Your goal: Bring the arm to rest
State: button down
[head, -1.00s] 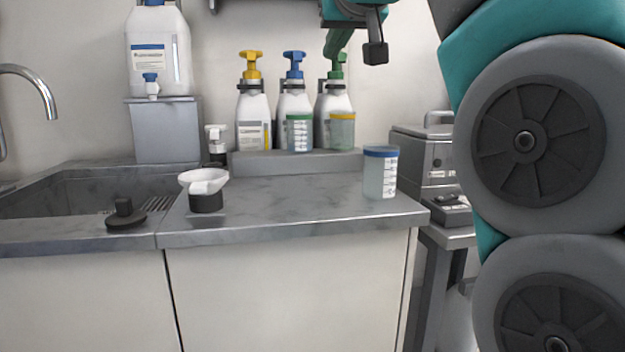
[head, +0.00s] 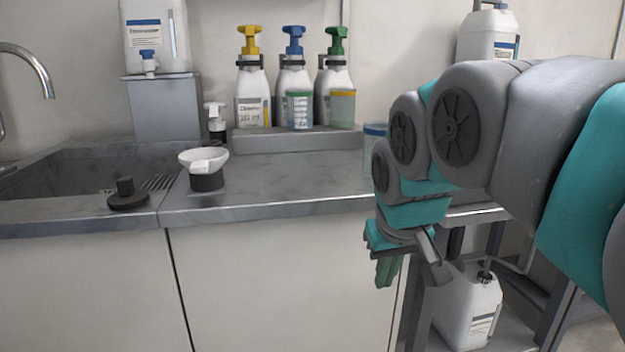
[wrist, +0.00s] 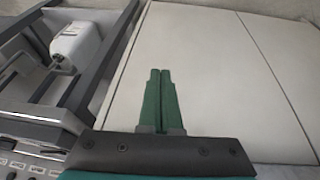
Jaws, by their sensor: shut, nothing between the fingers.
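My gripper (head: 388,270) hangs at the lower end of my arm, in front of the counter's cabinet doors and below the worktop edge in the head view. Its green fingers point down. In the wrist view my gripper (wrist: 160,75) has its two green fingers together with nothing between them, in front of the pale cabinet doors (wrist: 205,60). My arm comes in from the right and covers the right end of the counter in the head view.
A blue-lidded container (head: 371,150) stands on the counter (head: 290,185), partly hidden by my arm. A white cup on a dark base (head: 206,170) stands left. Pump bottles (head: 252,95) line the back. A white canister (head: 468,305) sits on a low shelf at right.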

jog(key=s+d+f+m+g, duration=0.1)
jog(key=s+d+f+g, duration=0.1)
jog(key=s+f, duration=0.7)
jog(key=s+d+f+m+g, duration=0.1)
jog(key=s+f+g, duration=0.3)
jog(key=s+f, duration=0.5)
jog(key=s+d, duration=0.1)
jog(key=s, duration=0.4)
jog(key=shift+s+f+p, duration=0.15)
jog(key=shift+f+p, duration=0.2)
jog(key=shift+f, duration=0.05)
